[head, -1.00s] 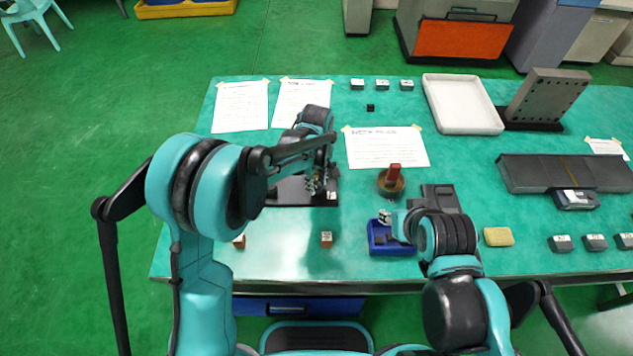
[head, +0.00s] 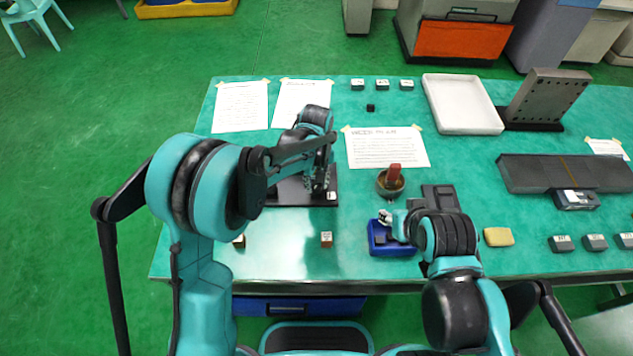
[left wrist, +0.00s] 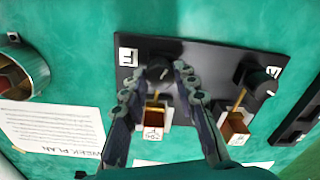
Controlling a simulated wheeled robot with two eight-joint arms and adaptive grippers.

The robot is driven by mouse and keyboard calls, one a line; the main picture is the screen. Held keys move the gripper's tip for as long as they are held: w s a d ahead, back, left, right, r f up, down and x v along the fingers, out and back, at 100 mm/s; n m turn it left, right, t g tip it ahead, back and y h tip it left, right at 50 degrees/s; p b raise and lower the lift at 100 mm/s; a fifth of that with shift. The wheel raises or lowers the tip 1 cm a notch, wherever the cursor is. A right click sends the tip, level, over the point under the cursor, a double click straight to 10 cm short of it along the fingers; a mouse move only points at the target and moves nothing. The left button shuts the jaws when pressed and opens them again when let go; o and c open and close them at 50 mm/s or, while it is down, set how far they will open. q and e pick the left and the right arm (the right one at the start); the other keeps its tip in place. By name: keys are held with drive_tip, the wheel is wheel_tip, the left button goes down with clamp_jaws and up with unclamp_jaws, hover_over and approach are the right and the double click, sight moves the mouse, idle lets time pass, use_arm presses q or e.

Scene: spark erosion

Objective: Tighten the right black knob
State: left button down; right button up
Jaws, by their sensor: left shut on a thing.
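A black fixture plate (left wrist: 200,60) lies on the green table; in the head view its bare part (head: 290,192) shows under my left arm. In the left wrist view it bears two black knobs, each beside a copper-coloured block on a pale piece. The right black knob (left wrist: 158,69) is at the left in that view, and my left gripper (left wrist: 162,74) has its fingers on both sides of it, shut on it. The other knob (left wrist: 262,84) stands free. In the head view my left gripper (head: 319,180) hides the knobs. My right gripper (head: 386,217) is over a blue tray; its jaws are too small to judge.
The blue tray (head: 378,248), a bowl with a red-handled thing (head: 391,186) and a yellow sponge (head: 498,237) lie to the right. Small labelled blocks (head: 326,239) stand near the front edge. Taped papers (head: 385,150) and a white tray (head: 462,104) lie behind.

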use_arm(q)
drive_tip(key=m, duration=0.4)
drive_tip(key=shift+m, duration=0.3)
drive_tip(key=m, duration=0.3)
drive_tip(key=shift+m, duration=0.4)
drive_tip(key=m, duration=0.4)
drive_tip(key=shift+m, duration=2.1)
drive_tip(key=c, duration=1.2)
unclamp_jaws()
drive_tip(key=shift+o, duration=0.2)
drive_tip(key=shift+r, duration=0.1)
